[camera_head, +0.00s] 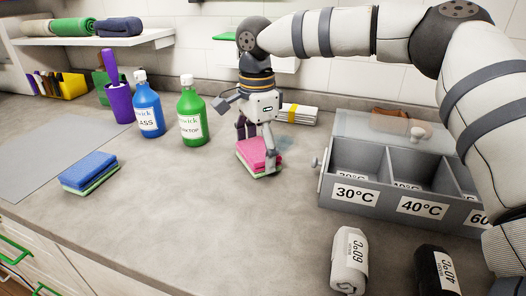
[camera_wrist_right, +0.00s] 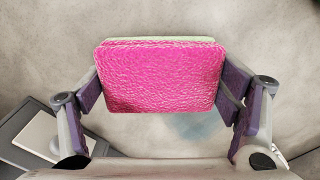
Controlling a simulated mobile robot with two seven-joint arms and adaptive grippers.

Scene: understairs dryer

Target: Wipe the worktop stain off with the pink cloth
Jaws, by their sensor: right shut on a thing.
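The pink cloth (camera_head: 259,153) is a thick pad with a pale green layer under it. My right gripper (camera_head: 258,150) is shut on it from above, one finger on each side, as the right wrist view shows with the pink cloth (camera_wrist_right: 160,75). The cloth is at or just above the worktop (camera_head: 190,215); a gap is hard to tell. The stain is a faint blue-grey patch (camera_wrist_right: 198,126), partly hidden by the cloth in the wrist view. In the head view the stain (camera_head: 287,141) lies just behind and right of the cloth. My left gripper is not in view.
A grey sorting box (camera_head: 345,194) with labelled compartments stands close right of the cloth. A green bottle (camera_head: 192,115), a blue bottle (camera_head: 148,107) and a blue pad (camera_head: 89,168) are to the left. The front middle is clear.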

